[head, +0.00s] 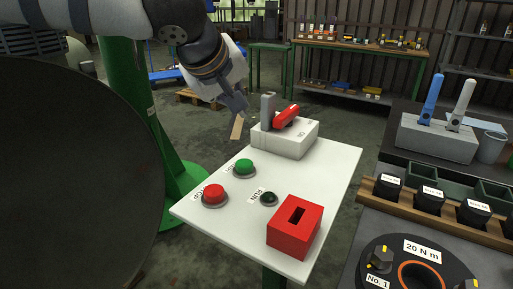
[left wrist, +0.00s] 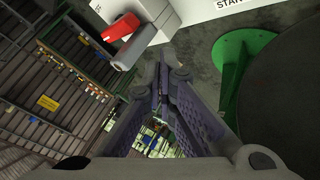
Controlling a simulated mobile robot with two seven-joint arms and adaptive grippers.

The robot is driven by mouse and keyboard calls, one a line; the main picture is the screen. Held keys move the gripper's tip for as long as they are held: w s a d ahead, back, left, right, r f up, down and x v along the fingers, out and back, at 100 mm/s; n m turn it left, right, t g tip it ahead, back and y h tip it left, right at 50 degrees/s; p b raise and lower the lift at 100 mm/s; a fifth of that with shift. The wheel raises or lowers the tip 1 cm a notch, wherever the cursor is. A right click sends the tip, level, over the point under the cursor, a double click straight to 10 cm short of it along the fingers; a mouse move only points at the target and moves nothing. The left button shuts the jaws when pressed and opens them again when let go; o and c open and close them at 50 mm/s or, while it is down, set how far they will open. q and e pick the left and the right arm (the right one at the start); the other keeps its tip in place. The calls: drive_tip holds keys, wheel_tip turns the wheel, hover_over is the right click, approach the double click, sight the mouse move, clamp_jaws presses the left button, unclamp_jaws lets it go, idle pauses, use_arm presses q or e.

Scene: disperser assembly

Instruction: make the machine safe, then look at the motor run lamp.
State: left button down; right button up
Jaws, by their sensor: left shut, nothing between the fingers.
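A white control panel (head: 225,200) stands in the middle of the head view. It carries a red STOP button (head: 214,194), a green button (head: 244,167) and a small round lamp (head: 268,198) labelled RUN, which looks dark. At its far end a pale grey switch box (head: 290,140) carries a red handle (head: 286,116) lying slanted, beside a grey upright post (head: 267,108). The handle also shows in the left wrist view (left wrist: 121,27). My left gripper (head: 238,122) is shut and empty, just left of the switch box and apart from it. My right gripper is out of view.
A red slotted box (head: 295,228) sits at the panel's near right corner. A large dark round body (head: 70,170) and green column (head: 130,100) stand left. At right, a bench holds a grey holder (head: 435,140) with blue and white tools, and a 20 N m fixture (head: 420,265).

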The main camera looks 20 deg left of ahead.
sight(240, 162)
use_arm(q)
drive_tip(key=shift+s+f, duration=0.15)
drive_tip(key=shift+f, duration=2.05)
drive_tip(key=shift+s+f, duration=0.1)
drive_tip(key=shift+f, duration=2.1)
drive_tip(key=shift+f, duration=0.4)
drive_tip(key=shift+f, duration=0.95)
drive_tip(key=shift+r, duration=1.35)
drive_tip(key=shift+r, duration=0.1)
drive_tip(key=shift+r, duration=2.4)
